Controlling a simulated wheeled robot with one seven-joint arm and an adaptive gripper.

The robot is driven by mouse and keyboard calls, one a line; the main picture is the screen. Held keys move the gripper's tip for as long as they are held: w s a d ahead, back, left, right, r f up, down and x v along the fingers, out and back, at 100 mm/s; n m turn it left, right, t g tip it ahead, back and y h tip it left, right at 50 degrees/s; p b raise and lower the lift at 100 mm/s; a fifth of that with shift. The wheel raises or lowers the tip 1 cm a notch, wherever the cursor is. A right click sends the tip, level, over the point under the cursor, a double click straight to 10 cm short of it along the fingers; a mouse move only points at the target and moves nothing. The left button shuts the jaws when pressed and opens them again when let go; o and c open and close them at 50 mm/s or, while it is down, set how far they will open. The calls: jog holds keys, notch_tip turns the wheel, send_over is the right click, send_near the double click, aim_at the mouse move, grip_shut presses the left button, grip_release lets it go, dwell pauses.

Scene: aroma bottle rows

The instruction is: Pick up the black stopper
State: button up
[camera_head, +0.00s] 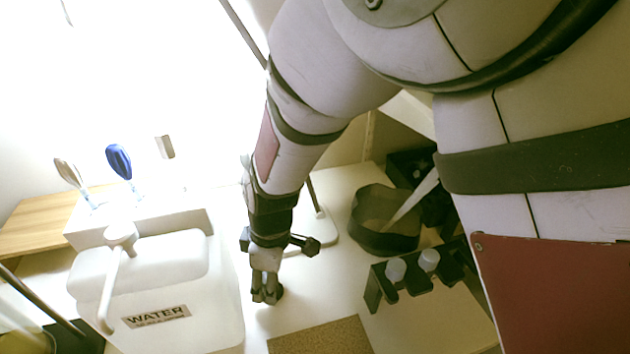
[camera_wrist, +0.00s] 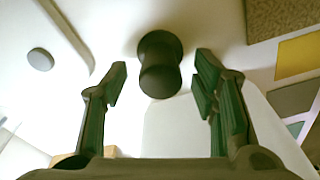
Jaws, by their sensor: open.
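The black stopper (camera_wrist: 160,65) shows in the wrist view as a dark, waisted round piece. It stands beyond and between the two fingertips of my gripper (camera_wrist: 160,80), with a gap to each finger. My gripper is open with nothing in it. In the head view my gripper (camera_head: 267,290) points down over the white table, to the right of the water container. I cannot make out the stopper there; my gripper seems to hide it.
A white container marked WATER (camera_head: 180,285) stands left of my gripper. A rack with white-capped bottles (camera_head: 415,272) and a dark bin (camera_head: 383,222) are to the right. A brown cork mat (camera_head: 320,338) lies in front. Brushes (camera_head: 119,162) stand at the back left.

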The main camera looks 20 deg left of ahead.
jog(key=c, duration=1.1)
jog(key=shift+o, duration=0.2)
